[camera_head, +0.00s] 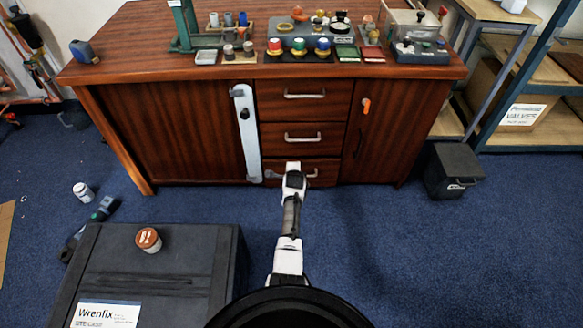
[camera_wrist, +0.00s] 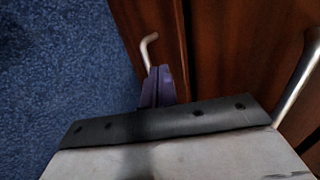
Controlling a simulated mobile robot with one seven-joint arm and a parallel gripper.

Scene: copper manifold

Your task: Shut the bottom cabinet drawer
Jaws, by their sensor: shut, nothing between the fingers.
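The wooden cabinet has a column of three drawers in the head view. The bottom drawer (camera_head: 324,166) looks flush or nearly flush with the drawers above; a small gap is hard to judge. My gripper (camera_head: 293,167) is in front of it, covering the middle of its front and part of its metal handle (camera_head: 312,174). In the wrist view, my gripper's purple fingers (camera_wrist: 157,88) are shut and empty, close to one end of a bent metal handle (camera_wrist: 148,45) on a wood front (camera_wrist: 165,20). I cannot tell whether they touch it.
A pale upright bar (camera_head: 246,130) stands left of the drawers. A dark case (camera_head: 210,250) with a brown-lidded jar (camera_head: 148,240) is at front left. A black bin (camera_head: 453,172) stands right of the cabinet. The blue carpet (camera_head: 390,250) at right is clear.

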